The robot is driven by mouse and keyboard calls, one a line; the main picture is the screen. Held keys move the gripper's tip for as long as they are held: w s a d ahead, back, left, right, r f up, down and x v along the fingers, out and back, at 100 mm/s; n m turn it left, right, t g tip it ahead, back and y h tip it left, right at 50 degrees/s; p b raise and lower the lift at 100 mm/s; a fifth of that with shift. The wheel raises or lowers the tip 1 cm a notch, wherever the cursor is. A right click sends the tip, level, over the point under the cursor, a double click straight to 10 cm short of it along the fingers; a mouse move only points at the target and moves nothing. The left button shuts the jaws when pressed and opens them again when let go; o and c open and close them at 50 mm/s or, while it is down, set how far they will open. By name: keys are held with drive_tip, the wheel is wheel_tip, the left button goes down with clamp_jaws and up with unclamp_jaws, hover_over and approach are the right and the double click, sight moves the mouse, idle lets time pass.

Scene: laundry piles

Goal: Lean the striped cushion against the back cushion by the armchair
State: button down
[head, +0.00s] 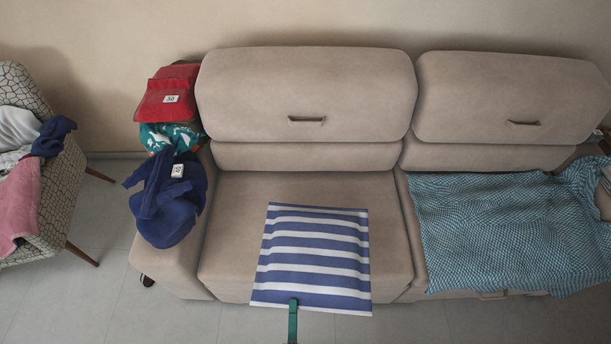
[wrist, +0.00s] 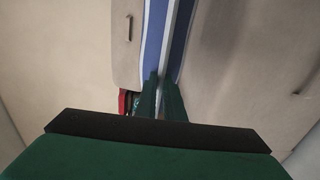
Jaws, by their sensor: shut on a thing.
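The striped cushion (head: 313,258), blue and white, shows over the left seat of the beige sofa, its near edge past the seat's front edge. My gripper (head: 293,305) is shut on that near edge. In the wrist view the green fingers (wrist: 162,92) pinch the cushion (wrist: 160,40), seen edge-on. The cushion stands apart from the left back cushion (head: 305,95), with bare seat between. Whether it touches the seat I cannot tell. The back cushion (wrist: 127,40) also shows in the wrist view. The patterned armchair (head: 60,195) stands at the far left.
Blue clothing (head: 172,205) lies on the sofa's left arm, with a red folded item (head: 168,92) and teal patterned cloth (head: 170,137) behind it. A teal checked blanket (head: 500,225) covers much of the right seat. Clothes lie on the armchair. The rear left seat (head: 290,187) is bare.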

sight(306, 247)
drive_tip(key=w+d, duration=0.1)
drive_tip(key=w, duration=0.5)
drive_tip(key=w+d, duration=0.1)
drive_tip(key=w, duration=0.5)
drive_tip(key=w+d+r, duration=0.1)
drive_tip(key=w+d, duration=0.1)
drive_tip(key=w, duration=0.5)
drive_tip(key=shift+w+r, duration=0.2)
drive_tip(key=shift+w, duration=0.35)
drive_tip(key=shift+a, duration=0.15)
drive_tip(key=shift+w, duration=0.1)
